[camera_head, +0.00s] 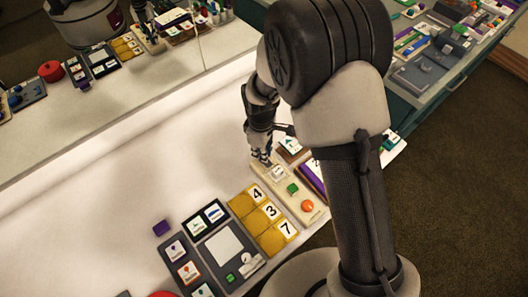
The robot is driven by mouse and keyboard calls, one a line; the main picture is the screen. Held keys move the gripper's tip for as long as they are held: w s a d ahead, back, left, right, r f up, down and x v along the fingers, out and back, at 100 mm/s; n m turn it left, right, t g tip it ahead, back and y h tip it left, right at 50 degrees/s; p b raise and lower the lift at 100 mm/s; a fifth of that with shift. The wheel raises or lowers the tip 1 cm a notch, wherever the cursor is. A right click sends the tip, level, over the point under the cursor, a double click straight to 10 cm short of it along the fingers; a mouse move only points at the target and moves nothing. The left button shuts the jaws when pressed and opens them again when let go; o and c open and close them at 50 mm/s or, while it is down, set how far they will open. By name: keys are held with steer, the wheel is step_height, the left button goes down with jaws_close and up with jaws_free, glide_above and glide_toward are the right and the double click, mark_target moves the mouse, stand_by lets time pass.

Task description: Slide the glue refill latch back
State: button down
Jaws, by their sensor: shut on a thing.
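My gripper (263,159) reaches down to the panel's far end, beside the white label. Its fingers are shut on a small part there, which appears to be the glue refill latch. The fingers hide most of that part, and its position along any track is too small to tell.
Yellow tiles numbered 4, 3 and 7 (269,211) stand left of the panel. A dark grey panel (230,252) and a purple block (161,228) lie farther left. A mirror (150,55) runs along the back. The table's left middle is clear.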

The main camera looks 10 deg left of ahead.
steer(key=c, duration=1.6)
jaws_free()
steer(key=shift+w+a, duration=0.1)
steer(key=shift+o, duration=0.2)
steer(key=shift+r, duration=0.15)
step_height(320, 180, up, 12)
steer(key=s+d+r+m+t, duration=0.1)
steer(key=s+d+r+m, duration=0.2)
steer(key=d+r, duration=0.35)
steer(key=s+d+r+m+t, duration=0.1)
steer(key=s+d+r+m, duration=0.2)
steer(key=d+r, duration=0.35)
steer(key=s+d+r+m+t, duration=0.1)
steer(key=s+d+r+m, duration=0.1)
steer(key=s+d+m, duration=0.2)
steer(key=s+d+r+m+t, duration=0.1)
steer(key=s+d+m, duration=0.4)
steer(key=s, duration=0.5)
steer(key=shift+s+d+r, duration=0.15)
steer(key=shift+s+r, duration=0.1)
steer(key=shift+r, duration=0.2)
